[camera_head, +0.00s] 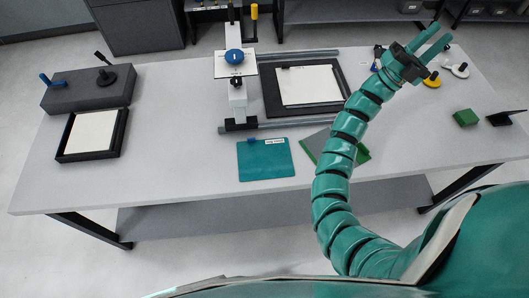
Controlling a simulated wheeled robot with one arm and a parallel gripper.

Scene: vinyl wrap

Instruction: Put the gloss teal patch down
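A flat teal sheet (265,161) lies on the table near its front edge, left of my arm. It has a small white label and a blue tab along its top edge; the label is too small to read. It is the only flat teal piece I can make out. My gripper (443,32) is far to the upper right of it, over the table's back right part. Its two teal fingers are apart, and I see nothing between them.
A black tray (65,152) and grey block (88,91) are at left. A grey-green piece (314,143) is partly hidden by my arm. A green block (466,117) is at right. The front left is clear.

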